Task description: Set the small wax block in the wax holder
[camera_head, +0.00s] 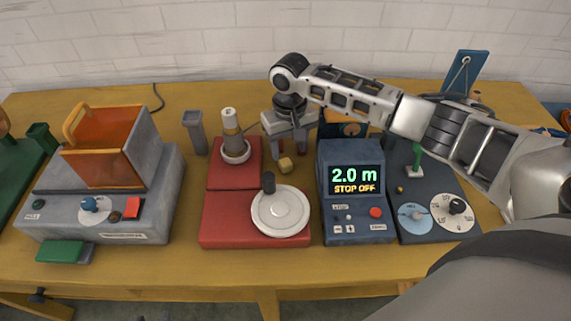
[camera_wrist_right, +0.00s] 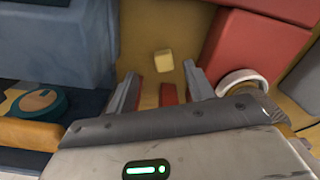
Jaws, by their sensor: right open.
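A small yellow wax block (camera_head: 285,165) lies on the table just right of the red base. It also shows in the right wrist view (camera_wrist_right: 163,61), ahead of the fingertips. My right gripper (camera_head: 287,147) is open and empty, just behind the block; in the right wrist view the fingers (camera_wrist_right: 164,82) stand apart with the block beyond them. I cannot tell for certain which part is the wax holder. A white ring cup (camera_head: 236,155) with a cone in it and a short dark post (camera_head: 268,183) are both on the red base. My left gripper is not in view.
A red base (camera_head: 222,228) carries a white round disc (camera_head: 281,211). A dark blue display box (camera_head: 358,229) stands to its right.

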